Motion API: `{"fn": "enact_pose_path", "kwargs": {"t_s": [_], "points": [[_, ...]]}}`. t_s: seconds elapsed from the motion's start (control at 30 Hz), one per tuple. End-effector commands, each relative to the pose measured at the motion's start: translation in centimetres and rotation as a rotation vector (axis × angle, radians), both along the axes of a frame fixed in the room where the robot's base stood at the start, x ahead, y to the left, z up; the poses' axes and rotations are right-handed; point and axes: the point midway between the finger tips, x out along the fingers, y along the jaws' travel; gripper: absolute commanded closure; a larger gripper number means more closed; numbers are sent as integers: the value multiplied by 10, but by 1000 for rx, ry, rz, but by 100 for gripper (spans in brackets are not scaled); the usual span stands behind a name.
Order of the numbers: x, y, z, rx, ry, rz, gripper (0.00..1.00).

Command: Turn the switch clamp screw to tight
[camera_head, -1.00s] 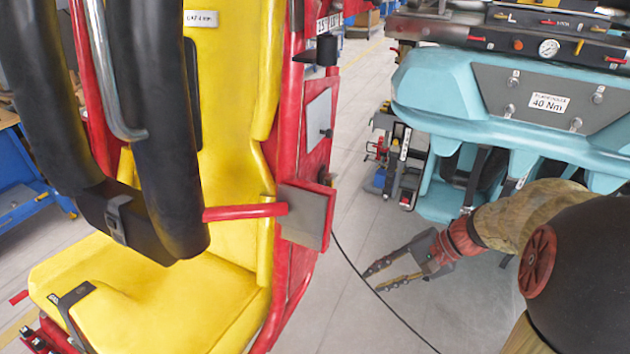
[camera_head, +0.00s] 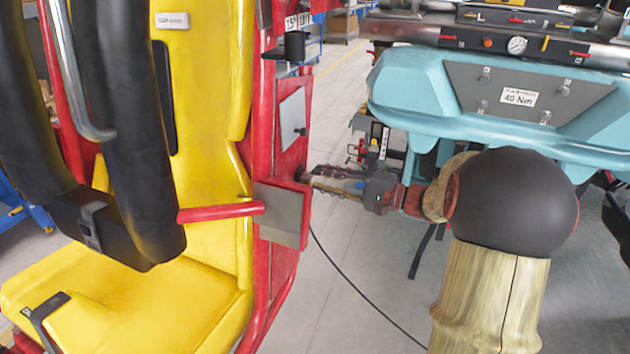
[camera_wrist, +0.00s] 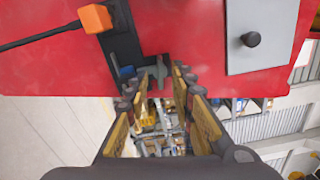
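The switch is likely the orange block (camera_wrist: 96,18) with a black cable, on a black bracket (camera_wrist: 122,42) against the red side panel in the wrist view. A small grey winged piece, which looks like the clamp screw (camera_wrist: 158,70), sits at the bracket's lower end. My gripper (camera_wrist: 163,82) is open, its fingers apart, with the tips close to the grey piece; I cannot tell whether they touch it. In the head view my gripper (camera_head: 314,180) points left at the side of the red seat frame (camera_head: 284,160). The screw is hidden there.
The yellow seat (camera_head: 130,300) with a red lap bar (camera_head: 220,212) stands left. A grey plate (camera_head: 282,214) juts out just below my gripper. A grey panel with a black knob (camera_wrist: 250,39) is right of the screw. A teal car (camera_head: 420,90) stands behind my arm.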

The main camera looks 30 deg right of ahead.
Motion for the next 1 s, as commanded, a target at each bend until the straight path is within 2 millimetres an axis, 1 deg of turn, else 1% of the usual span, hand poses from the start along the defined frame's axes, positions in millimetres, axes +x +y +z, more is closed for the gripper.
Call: {"fn": "enact_pose_path", "kwargs": {"t_s": [0.1, 0.2, 0.53, 0.93, 1.0], "points": [[11, 9, -1, -2, 1, 2, 76], [16, 13, -1, -1, 0, 1, 76], [19, 15, 0, -1, 1, -1, 76], [19, 15, 0, -1, 2, -1, 99], [19, 15, 0, -1, 2, -1, 100]]}}
